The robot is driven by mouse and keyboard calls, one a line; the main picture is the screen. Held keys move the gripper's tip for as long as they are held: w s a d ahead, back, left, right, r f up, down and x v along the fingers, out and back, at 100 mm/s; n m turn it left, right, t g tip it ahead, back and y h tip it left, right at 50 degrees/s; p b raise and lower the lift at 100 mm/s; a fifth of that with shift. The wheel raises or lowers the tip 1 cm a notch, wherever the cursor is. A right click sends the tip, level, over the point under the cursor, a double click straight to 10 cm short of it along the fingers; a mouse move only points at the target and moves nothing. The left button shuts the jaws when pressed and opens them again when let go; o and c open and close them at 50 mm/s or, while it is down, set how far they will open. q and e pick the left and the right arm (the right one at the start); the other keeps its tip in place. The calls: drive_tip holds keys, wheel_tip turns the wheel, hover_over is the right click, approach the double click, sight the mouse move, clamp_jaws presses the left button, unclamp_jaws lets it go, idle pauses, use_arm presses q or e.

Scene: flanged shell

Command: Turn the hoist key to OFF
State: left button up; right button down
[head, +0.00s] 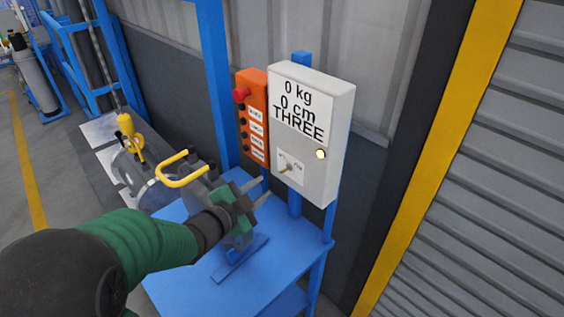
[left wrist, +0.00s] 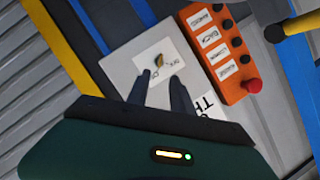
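The hoist key (head: 288,168) is a small brass-coloured key on a white label low on the front of the grey control box (head: 318,178). The box's display reads "0 kg", "0 cm" and "THREE", and a round light beside it glows. The key also shows in the left wrist view (left wrist: 158,62), just beyond my fingertips. My left gripper (head: 262,190) is open and empty, its two fingers pointing toward the box, apart from the key. The label's small print is too blurred to read. My right gripper is not in view.
An orange button panel (head: 252,120) with a red knob is left of the box. Below is a blue table (head: 225,290). A grey flanged part with a yellow handle (head: 175,170) stands behind my left arm. A blue post (head: 216,80) rises behind.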

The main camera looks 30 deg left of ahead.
sight(282, 172)
use_arm(q)
drive_tip(key=p+x, duration=0.1)
drive_tip(key=x, duration=1.1)
drive_tip(key=shift+p, duration=0.35)
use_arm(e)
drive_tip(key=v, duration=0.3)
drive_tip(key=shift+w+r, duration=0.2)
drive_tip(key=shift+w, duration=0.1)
use_arm(q)
drive_tip(key=shift+s, duration=0.1)
drive_tip(key=shift+c, duration=0.5)
drive_tip(key=c, duration=0.5)
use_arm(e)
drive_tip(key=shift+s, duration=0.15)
use_arm(q)
drive_tip(key=shift+r, duration=0.1)
